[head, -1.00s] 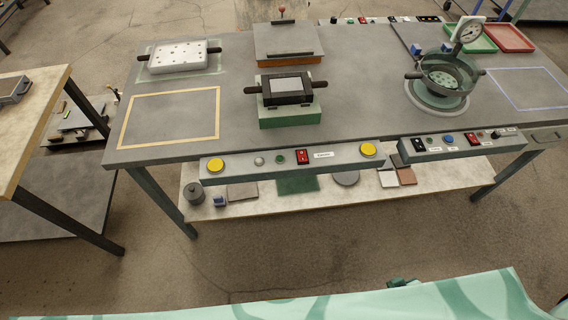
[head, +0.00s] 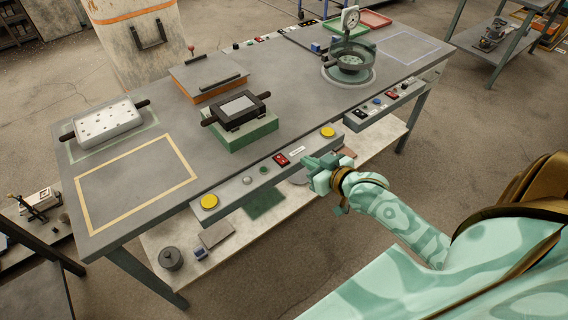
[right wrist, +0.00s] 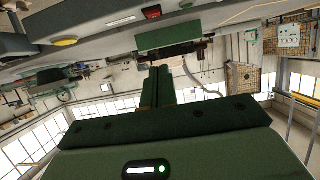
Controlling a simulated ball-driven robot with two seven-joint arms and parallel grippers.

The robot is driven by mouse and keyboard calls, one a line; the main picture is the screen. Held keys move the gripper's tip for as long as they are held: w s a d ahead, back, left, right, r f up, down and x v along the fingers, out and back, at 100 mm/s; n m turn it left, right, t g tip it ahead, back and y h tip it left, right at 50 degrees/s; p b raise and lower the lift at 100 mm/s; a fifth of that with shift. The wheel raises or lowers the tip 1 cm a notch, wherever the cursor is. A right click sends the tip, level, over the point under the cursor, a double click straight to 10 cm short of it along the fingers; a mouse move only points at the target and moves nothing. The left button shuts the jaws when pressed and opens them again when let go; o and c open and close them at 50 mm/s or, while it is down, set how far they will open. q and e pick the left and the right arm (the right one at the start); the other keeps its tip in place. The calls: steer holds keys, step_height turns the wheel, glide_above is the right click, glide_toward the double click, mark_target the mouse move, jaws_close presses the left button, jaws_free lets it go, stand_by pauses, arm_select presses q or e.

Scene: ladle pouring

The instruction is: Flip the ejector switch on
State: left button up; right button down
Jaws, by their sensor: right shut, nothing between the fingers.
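A red rocker switch (head: 281,159) sits on the grey front panel (head: 245,183) of the table, beside a small white label (head: 297,151) whose text I cannot read in the head view. Whether the rocker is on or off is too small to tell. My right gripper (head: 307,164) is in front of the panel, a little to the right of the red switch, apart from it as far as I can tell. In the right wrist view its fingers (right wrist: 158,85) are together and empty, and the red switch (right wrist: 152,13) shows at the top edge. My left gripper is out of view.
Yellow buttons (head: 209,202) and (head: 327,132) stand at the panel's two ends, with a green button (head: 263,170) between them. A second panel (head: 385,104) with a red switch is farther right. A lower shelf (head: 222,258) holds small items below.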

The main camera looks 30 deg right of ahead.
steer(key=b, duration=0.4)
glide_above(289, 162)
steer(key=s+a, duration=0.1)
steer(key=a, duration=0.1)
steer(key=f, duration=0.4)
steer(key=shift+s+d, duration=0.1)
steer(key=shift+d, duration=0.1)
steer(key=f, duration=0.1)
steer(key=f+b, duration=0.1)
steer(key=shift+s+f, duration=0.2)
steer(key=shift+f, duration=0.1)
steer(key=shift+s+f, duration=0.15)
steer(key=shift+f, duration=0.4)
steer(key=shift+d, duration=0.1)
steer(key=shift+s+f, duration=0.1)
steer(key=shift+f, duration=0.15)
steer(key=shift+r, duration=0.1)
